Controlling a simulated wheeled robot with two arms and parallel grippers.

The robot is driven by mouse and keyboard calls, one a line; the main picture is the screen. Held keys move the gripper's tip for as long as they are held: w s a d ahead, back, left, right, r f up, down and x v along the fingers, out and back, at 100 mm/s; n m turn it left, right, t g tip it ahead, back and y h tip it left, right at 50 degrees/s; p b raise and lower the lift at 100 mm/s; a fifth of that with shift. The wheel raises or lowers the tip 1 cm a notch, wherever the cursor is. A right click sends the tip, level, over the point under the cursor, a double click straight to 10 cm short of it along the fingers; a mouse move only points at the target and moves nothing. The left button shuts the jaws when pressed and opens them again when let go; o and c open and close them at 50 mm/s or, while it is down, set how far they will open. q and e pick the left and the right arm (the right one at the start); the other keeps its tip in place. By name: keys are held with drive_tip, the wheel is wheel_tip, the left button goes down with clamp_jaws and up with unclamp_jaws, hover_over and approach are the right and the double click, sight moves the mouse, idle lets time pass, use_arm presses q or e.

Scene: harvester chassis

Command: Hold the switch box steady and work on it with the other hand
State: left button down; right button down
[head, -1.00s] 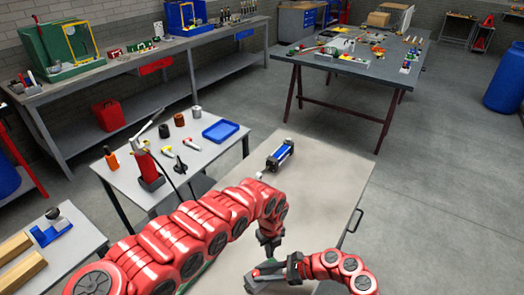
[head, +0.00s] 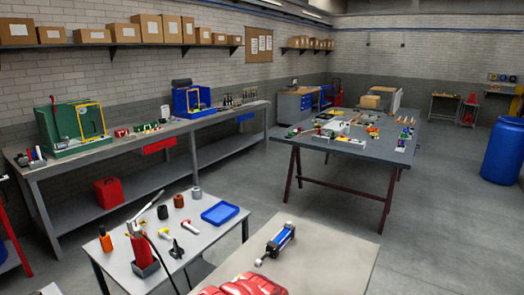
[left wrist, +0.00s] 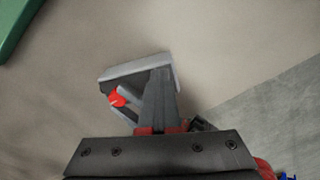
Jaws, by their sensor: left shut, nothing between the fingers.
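The switch box (left wrist: 135,68) shows in the left wrist view as a small body with a light grey face. A round red part (left wrist: 117,98) shows at its left side. My left gripper (left wrist: 160,95) is shut, its dark fingers reaching in front of the box and hiding part of it. Nothing shows held between them; whether they touch the box, I cannot tell. In the head view neither the box nor a gripper shows; only red links of my arm show at the bottom edge. My right gripper cannot be made out.
A blue cylinder device (head: 281,240) lies on the pale bench (head: 335,250). A side table at left holds a red tool (head: 142,250) and a blue tray (head: 220,213). A green part (left wrist: 15,28) shows at the wrist view's corner.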

use_arm(q)
drive_tip(key=shift+s+a, duration=0.4)
idle(0.7)
drive_tip(key=shift+w+a, duration=0.25)
drive_tip(key=shift+w, duration=0.1)
wheel_tip(320, 180, up, 6)
drive_tip(key=shift+f, duration=0.1)
idle(0.4)
drive_tip(key=shift+w+d+f, duration=0.1)
drive_tip(key=shift+d+f, duration=0.05)
drive_tip(key=shift+f, duration=0.85)
drive_tip(key=shift+w+d+f, duration=0.1)
drive_tip(key=shift+d+f, duration=0.1)
drive_tip(key=shift+f, duration=0.75)
drive_tip(key=shift+w+d+f, duration=0.1)
drive_tip(key=shift+d+f, duration=0.05)
drive_tip(key=shift+f, duration=0.85)
